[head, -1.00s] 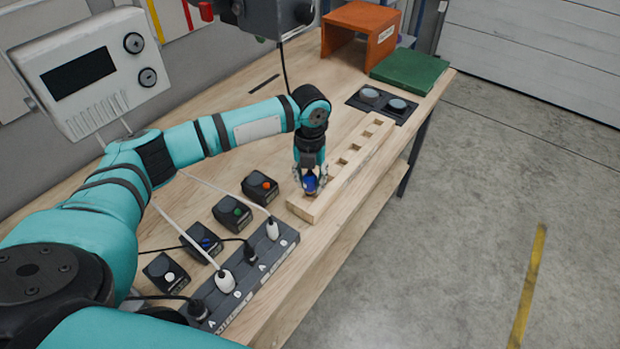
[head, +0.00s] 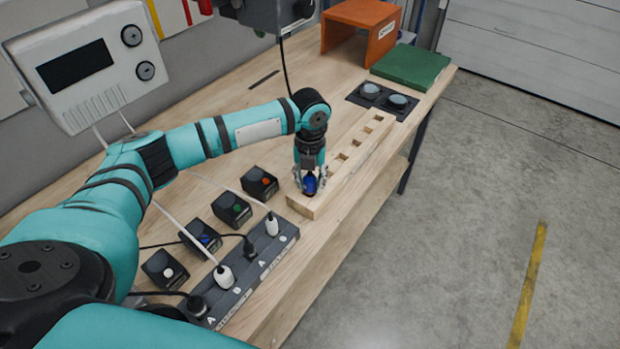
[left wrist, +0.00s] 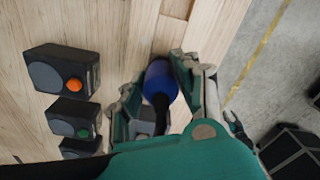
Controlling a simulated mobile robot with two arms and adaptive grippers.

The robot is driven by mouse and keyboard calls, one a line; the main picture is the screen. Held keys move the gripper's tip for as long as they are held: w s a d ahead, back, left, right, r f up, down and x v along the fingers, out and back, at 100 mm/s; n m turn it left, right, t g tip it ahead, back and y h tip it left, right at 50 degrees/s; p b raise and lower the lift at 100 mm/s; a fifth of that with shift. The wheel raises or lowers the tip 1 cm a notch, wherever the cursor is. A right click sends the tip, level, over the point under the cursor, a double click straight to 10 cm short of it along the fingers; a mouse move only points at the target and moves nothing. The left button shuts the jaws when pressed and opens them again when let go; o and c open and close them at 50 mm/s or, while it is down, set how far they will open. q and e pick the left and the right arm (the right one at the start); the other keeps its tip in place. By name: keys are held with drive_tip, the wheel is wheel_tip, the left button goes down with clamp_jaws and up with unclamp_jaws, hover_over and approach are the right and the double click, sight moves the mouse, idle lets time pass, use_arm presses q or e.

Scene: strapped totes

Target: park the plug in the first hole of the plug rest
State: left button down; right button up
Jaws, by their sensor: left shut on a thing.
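My left gripper (head: 309,184) points down over the near end of the wooden plug rest (head: 313,209), shut on the blue plug (head: 310,187). The left wrist view shows the blue plug (left wrist: 160,78) between the two fingers of the left gripper (left wrist: 155,86). The plug looks upright, at or just above the rest. The gripper and plug hide the hole beneath them, so I cannot tell how deep the plug sits. Several square holes farther along the rest show empty. My right gripper is not in view.
A power strip (head: 245,291) with several plugs lies at the bench's near edge. Several dark boxes with coloured buttons stand beside it, one with an orange button (head: 260,183). An orange open box (head: 355,38) and green slab (head: 411,69) are at the far end.

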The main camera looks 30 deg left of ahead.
use_arm(q)
drive_tip(key=shift+f, duration=0.45)
